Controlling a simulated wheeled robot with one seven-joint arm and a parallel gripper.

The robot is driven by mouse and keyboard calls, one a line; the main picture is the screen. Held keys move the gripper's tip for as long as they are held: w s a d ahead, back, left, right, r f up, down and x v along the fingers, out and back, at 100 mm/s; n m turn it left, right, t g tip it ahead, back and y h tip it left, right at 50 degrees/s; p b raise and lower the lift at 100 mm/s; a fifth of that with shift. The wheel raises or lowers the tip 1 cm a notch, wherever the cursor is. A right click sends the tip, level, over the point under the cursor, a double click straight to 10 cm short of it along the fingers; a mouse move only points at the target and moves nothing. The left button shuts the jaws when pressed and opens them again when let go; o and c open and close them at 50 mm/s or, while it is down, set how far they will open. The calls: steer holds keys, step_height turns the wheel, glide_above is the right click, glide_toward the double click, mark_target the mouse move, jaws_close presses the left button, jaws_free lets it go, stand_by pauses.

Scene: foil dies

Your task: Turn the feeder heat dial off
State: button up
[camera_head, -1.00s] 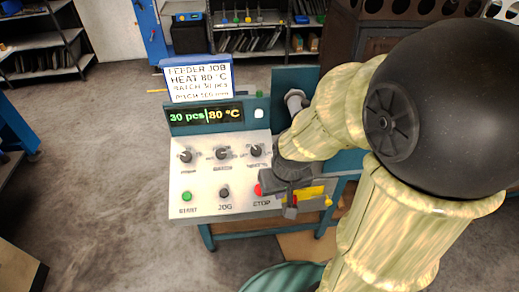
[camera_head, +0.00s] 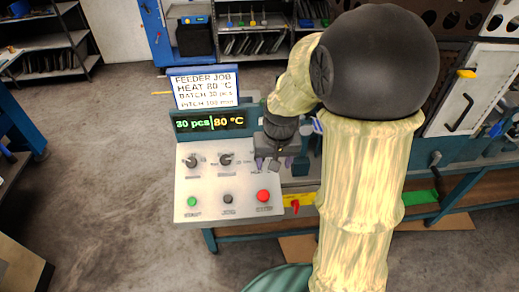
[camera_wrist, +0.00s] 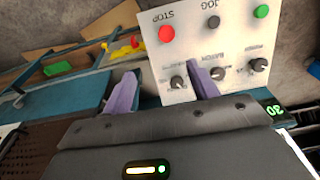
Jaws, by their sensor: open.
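The feeder's white control panel (camera_head: 190,178) carries a row of black dials. The left dial (camera_head: 192,161) and middle dial (camera_head: 226,159) show in the head view. The right dial is hidden there by my gripper (camera_head: 269,163), but the wrist view shows this dial (camera_wrist: 177,82) between my two spread fingers. My gripper is open and empty; I cannot tell how far its tips are from the panel. The dial labels are too small to read surely, so I cannot tell which is heat. The display (camera_head: 209,123) reads 30 pcs and 80 °C.
Below the dials are a green start button (camera_head: 192,201), a black jog button (camera_head: 228,199) and a red stop button (camera_head: 263,196). A red and yellow lever (camera_head: 297,203) is just right of the panel. A job sign (camera_head: 205,88) stands behind.

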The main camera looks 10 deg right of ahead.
steer(key=w+r+m+g+p, duration=0.1)
steer(key=w+p, duration=0.4)
steer(key=w, duration=1.1)
step_height(320, 180, up, 2)
steer(key=shift+a+r+m+g, duration=0.2)
steer(key=shift+m+g, duration=0.2)
steer(key=shift+m, duration=0.4)
steer(key=shift+w+f, duration=0.1)
step_height(320, 180, down, 17)
steer(key=p, duration=0.5)
steer(key=shift+f, duration=0.1)
steer(key=c, duration=1)
